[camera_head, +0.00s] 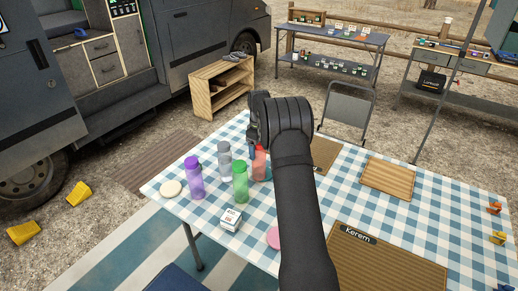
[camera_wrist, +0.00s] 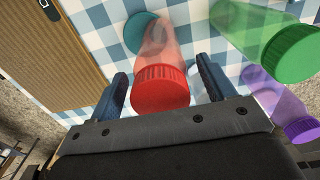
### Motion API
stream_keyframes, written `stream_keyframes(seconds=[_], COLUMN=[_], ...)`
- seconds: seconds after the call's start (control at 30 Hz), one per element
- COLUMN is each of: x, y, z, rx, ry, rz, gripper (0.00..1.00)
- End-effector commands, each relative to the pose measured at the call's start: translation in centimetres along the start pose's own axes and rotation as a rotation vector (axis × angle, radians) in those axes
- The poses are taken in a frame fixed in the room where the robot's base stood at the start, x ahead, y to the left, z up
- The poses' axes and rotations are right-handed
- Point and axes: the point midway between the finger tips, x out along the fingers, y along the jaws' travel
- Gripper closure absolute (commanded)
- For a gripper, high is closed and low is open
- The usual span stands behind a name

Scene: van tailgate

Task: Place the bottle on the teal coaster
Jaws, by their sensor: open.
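A see-through red bottle with a ribbed red cap (camera_wrist: 161,90) stands between the two fingers of my gripper (camera_wrist: 162,70) in the wrist view. The fingers are spread, with a visible gap on each side of it. The teal coaster (camera_wrist: 138,27) lies on the cloth beyond the bottle, partly covered by it. I cannot tell whether the bottle's base overlaps the coaster. In the head view my gripper (camera_head: 254,148) is over the far part of the table. The red bottle (camera_head: 259,164) shows beside it, partly hidden by my arm.
Close by stand a green bottle (camera_head: 240,181), a grey bottle (camera_head: 224,160) and a purple bottle (camera_head: 194,178). A white box (camera_head: 230,219), a cream coaster (camera_head: 171,188) and a pink coaster (camera_head: 273,238) lie nearer. Woven mats (camera_head: 388,177) cover parts of the checked table at right.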

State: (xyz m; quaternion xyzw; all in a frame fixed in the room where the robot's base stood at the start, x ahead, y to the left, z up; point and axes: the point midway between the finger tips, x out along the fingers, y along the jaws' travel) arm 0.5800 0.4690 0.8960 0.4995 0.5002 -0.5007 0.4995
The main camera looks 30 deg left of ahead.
Motion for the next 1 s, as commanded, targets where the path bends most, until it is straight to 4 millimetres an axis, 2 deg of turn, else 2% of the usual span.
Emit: stream_keyframes(seconds=[0.17,0.4,0.6,0.77,1.0], x=[-2.7,-8.0,-11.0,-12.0,-12.1], y=[0.1,0.1,0.1,0.0,0.0], z=[-0.1,-0.1,-0.1,0.0,0.0], rx=[0.0,0.0,0.0,0.0,0.0], ry=[0.003,0.003,0.002,0.001,0.0], rz=[0.004,0.003,0.002,0.001,0.0], gripper=[0.24,0.24,0.24,0.24,0.24])
